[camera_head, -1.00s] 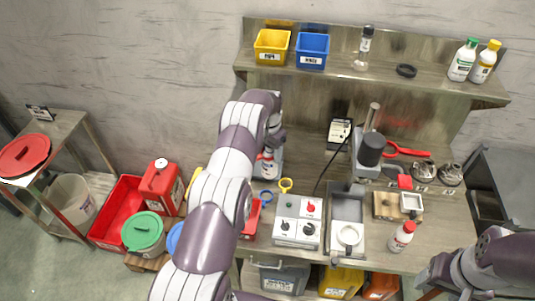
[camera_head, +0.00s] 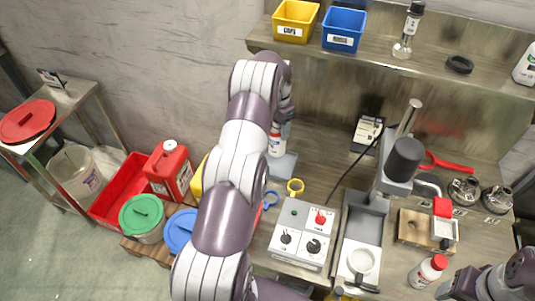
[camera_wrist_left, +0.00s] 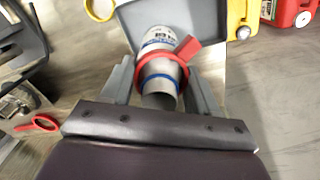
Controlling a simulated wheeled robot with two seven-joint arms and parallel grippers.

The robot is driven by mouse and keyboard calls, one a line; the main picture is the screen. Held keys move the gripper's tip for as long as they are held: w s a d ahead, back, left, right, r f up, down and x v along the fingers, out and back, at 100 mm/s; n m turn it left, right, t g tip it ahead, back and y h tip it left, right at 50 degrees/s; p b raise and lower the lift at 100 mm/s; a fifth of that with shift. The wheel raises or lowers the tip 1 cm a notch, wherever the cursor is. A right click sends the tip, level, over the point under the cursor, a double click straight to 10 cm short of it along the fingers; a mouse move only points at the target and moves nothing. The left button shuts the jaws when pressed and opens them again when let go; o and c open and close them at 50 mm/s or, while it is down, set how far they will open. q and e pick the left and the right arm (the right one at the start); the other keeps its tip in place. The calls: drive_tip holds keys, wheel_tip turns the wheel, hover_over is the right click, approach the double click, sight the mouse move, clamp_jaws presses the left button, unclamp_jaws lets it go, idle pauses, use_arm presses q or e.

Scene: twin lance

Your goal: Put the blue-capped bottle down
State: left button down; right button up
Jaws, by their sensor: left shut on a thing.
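My left gripper (camera_head: 284,117) is shut on a bottle (camera_head: 277,145) at the back of the bench, left of centre. In the left wrist view, the bottle (camera_wrist_left: 158,42) sits between the two fingers of the left gripper (camera_wrist_left: 160,92). It has a white label, a red ring with a tab, and a blue band near its grey end. A grey tray-like plate (camera_head: 284,167) lies under the bottle; I cannot tell whether they touch. My right gripper (camera_head: 452,286) is partly in view at the lower right; its jaws are unclear.
A control box (camera_head: 303,236) and blue and yellow rings stand in front of the plate. A red-capped bottle (camera_head: 428,271) stands near the right arm. The shelf (camera_head: 380,67) overhangs behind. A red jerrycan (camera_head: 168,172) and a red crate (camera_head: 108,207) are at left.

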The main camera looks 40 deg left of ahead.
use_arm(q)
wheel_tip(320, 180, down, 6)
drive_tip(key=s+a+p, duration=0.2)
drive_tip(key=p, duration=0.1)
drive_tip(key=shift+a, duration=0.4)
drive_tip(key=shift+c, duration=1.3)
unclamp_jaws()
drive_tip(key=shift+r, duration=0.1)
